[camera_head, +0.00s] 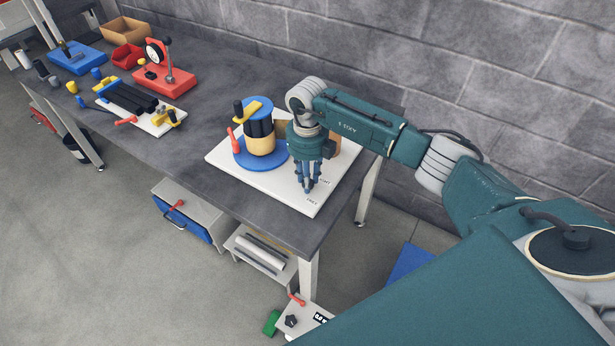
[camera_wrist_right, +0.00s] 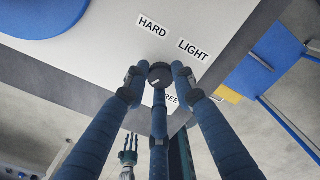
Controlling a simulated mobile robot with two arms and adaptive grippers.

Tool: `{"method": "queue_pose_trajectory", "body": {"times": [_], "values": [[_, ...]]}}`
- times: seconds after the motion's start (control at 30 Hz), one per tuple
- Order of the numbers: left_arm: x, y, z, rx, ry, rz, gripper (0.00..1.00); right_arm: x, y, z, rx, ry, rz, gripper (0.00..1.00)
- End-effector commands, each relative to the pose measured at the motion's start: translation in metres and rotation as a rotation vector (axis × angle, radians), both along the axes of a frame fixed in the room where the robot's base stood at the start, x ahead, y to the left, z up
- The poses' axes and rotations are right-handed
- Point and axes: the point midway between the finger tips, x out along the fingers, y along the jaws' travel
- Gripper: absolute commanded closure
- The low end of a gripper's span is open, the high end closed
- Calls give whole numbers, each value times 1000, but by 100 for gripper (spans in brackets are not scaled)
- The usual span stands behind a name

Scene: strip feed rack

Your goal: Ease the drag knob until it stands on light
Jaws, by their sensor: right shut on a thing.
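The drag knob (camera_wrist_right: 160,75) is a small dark round knob on the white base board (camera_head: 225,159), with a short pale mark on it. The labels HARD (camera_wrist_right: 153,27), LIGHT (camera_wrist_right: 193,50) and a partly covered FREE (camera_wrist_right: 170,97) surround it. My right gripper (camera_wrist_right: 158,80) is shut on the knob, its fingers close around its rim. In the head view my right gripper (camera_head: 309,186) points down at the board's front right corner and hides the knob. Which label the knob's mark faces, I cannot tell. My left gripper (camera_wrist_right: 128,150) shows small and empty, fingers apart, in the right wrist view.
A blue round base (camera_head: 262,158) with a black and tan drum (camera_head: 261,140) stands left of my right gripper. A brown block (camera_head: 334,147) stands behind it. A red dial stand (camera_head: 165,80) and a black-railed fixture (camera_head: 127,97) are farther left. Bare tabletop lies between.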

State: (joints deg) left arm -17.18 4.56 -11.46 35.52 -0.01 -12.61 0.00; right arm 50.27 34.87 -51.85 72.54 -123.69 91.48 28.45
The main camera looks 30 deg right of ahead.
Motion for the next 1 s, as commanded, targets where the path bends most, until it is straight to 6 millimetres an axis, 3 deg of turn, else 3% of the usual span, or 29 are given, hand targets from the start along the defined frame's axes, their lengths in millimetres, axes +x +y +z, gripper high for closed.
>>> {"method": "queue_pose_trajectory", "body": {"times": [0.2, 0.47, 0.5, 0.57, 0.87, 1.0], "values": [[0, 0, -11, 0, 0, 0, 60, 4, -2, 0, -2, -13, 35, 100], [0, 0, -9, 0, 0, 0, 60, 5, -1, 4, -1, -15, 43, 100], [0, 0, -9, 0, 0, 0, 60, 5, -2, 4, -1, -15, 42, 67], [0, 0, -9, 0, 0, 0, 60, 5, -2, 4, -1, -15, 43, 56], [-1, 4, -9, 4, 0, 0, 60, 3, -1, 3, 0, -8, 44, 56], [-1, 2, -9, 2, 1, 0, 60, 3, -1, 16, 0, -9, 44, 56]]}}
